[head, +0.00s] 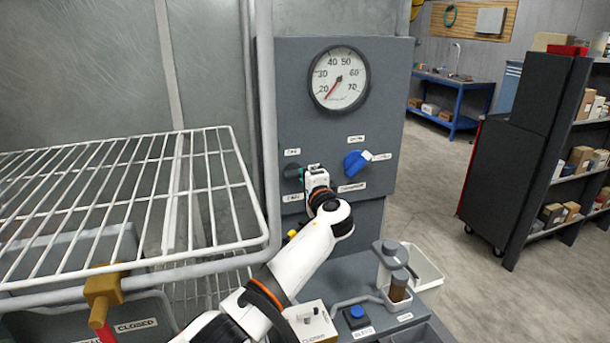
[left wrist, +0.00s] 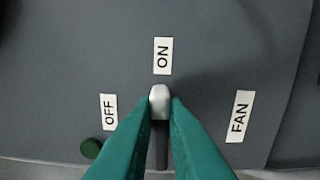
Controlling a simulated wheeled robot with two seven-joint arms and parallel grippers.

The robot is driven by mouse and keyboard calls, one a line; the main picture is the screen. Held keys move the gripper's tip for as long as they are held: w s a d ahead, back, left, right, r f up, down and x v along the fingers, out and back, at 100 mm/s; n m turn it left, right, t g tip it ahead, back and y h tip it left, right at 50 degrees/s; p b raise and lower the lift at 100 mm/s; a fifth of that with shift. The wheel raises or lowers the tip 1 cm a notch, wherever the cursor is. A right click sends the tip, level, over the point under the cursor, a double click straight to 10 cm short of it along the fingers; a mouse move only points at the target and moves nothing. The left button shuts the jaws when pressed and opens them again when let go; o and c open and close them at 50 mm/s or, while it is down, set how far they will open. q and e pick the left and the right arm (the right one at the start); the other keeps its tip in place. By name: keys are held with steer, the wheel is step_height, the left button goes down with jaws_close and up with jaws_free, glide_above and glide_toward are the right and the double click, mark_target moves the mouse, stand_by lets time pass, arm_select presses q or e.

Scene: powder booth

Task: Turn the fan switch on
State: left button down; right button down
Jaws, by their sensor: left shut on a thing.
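The fan switch shows in the left wrist view as a dark lever with a pale tip (left wrist: 160,100), and the tip points towards the ON label (left wrist: 163,56). The OFF label (left wrist: 109,112) is to its left and the FAN label (left wrist: 240,116) to its right. In the head view the switch (head: 292,172) is a dark knob on the grey panel, partly hidden by my gripper. My left gripper (head: 304,173) is at the panel, its green fingers shut on the switch from both sides. My right gripper is not in view.
A blue knob (head: 355,161) with a white pointer sits just right of my gripper. A round gauge (head: 338,78) is above. A wire rack (head: 120,200) stands left, and a grey bench with a blue button (head: 356,314) lies below. Open floor is at right.

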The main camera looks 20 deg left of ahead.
arm_select(q)
steer(key=shift+f+m, duration=0.1)
steer(key=shift+m, duration=0.3)
steer(key=c, duration=1.5)
jaws_free()
steer(key=shift+o, duration=0.2)
steer(key=shift+s+d, duration=0.1)
steer(key=b+v, duration=0.3)
steer(key=v, duration=0.8)
steer(key=shift+s+d, duration=0.25)
steer(key=shift+s, duration=0.05)
